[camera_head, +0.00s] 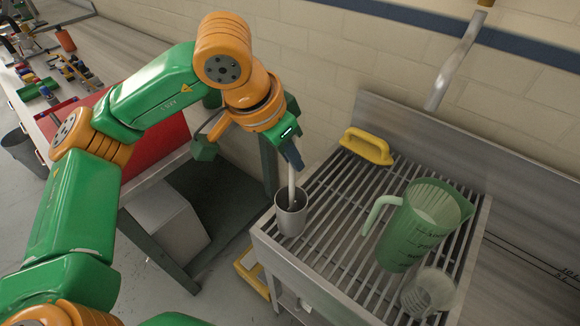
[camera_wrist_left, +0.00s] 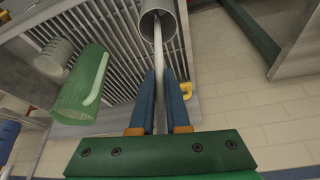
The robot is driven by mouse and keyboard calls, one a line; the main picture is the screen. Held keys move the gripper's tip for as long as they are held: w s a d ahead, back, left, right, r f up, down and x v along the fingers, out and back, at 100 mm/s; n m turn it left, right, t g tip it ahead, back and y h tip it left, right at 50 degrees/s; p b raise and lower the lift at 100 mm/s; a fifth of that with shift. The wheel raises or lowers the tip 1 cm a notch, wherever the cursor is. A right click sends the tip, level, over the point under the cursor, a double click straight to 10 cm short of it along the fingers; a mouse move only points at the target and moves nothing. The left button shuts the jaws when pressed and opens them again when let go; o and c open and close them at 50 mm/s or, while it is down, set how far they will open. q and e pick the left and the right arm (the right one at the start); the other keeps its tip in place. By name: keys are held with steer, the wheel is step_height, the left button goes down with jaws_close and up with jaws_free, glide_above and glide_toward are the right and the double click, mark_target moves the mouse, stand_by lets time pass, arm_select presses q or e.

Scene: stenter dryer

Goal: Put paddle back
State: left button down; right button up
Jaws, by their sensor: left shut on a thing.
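My left gripper (camera_head: 291,156) is shut on the paddle (camera_head: 291,186), a thin pale rod. The paddle's lower end is inside a grey metal cup (camera_head: 291,218) at the left edge of the slatted rack. Its lower end is hidden by the cup wall. In the left wrist view the blue fingers (camera_wrist_left: 160,98) stand on both sides of the paddle (camera_wrist_left: 158,55), which runs up into the cup's mouth (camera_wrist_left: 163,14). I cannot tell whether the paddle touches the cup's bottom. My right gripper is not in view.
The slatted metal rack (camera_head: 335,250) holds a green measuring jug (camera_head: 412,240), a clear beaker (camera_head: 428,293) and a yellow-handled tool (camera_head: 367,147). A pipe (camera_head: 455,62) hangs above the rack's back. A bench (camera_head: 160,165) with a red panel (camera_head: 155,142) stands at left.

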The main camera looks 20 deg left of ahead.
arm_select(q)
step_height(320, 180, down, 3)
steer(key=shift+w, duration=0.1)
steer(key=shift+f, duration=0.2)
steer(key=c, duration=0.9)
jaws_free()
steer(key=shift+r, duration=0.1)
glide_toward(290, 168)
steer(key=r, duration=0.2)
steer(key=shift+a+f+b, duration=0.2)
steer(key=shift+f+b, duration=0.05)
steer(key=shift+b, duration=0.2)
